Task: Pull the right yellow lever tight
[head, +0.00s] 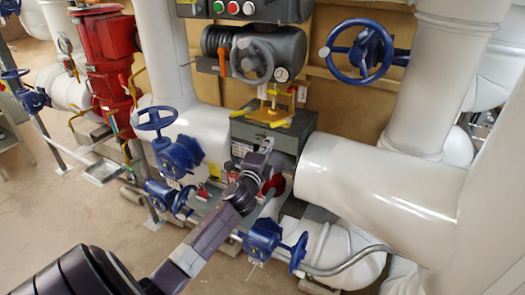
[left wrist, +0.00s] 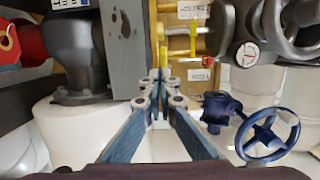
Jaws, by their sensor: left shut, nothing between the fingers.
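The right yellow lever (head: 280,123) is a short yellow handle at the right front of a small brass-coloured fitting on the grey block in the head view. A second yellow lever (head: 239,113) is at the left of the same fitting. In the left wrist view a yellow lever (left wrist: 163,56) shows just beyond my fingertips. My left gripper (head: 262,146) is in front of the grey block, just below the levers in the head view. Its fingers (left wrist: 158,78) are closed together and empty. Whether they touch the lever cannot be told. My right gripper is not in view.
The grey block (head: 292,132) bears the fitting. A large blue handwheel (head: 357,51) is at the upper right, and blue valves (head: 178,158) stand left of my arm. Thick white pipes (head: 380,185) close off the right. Open floor (head: 60,215) lies at the left.

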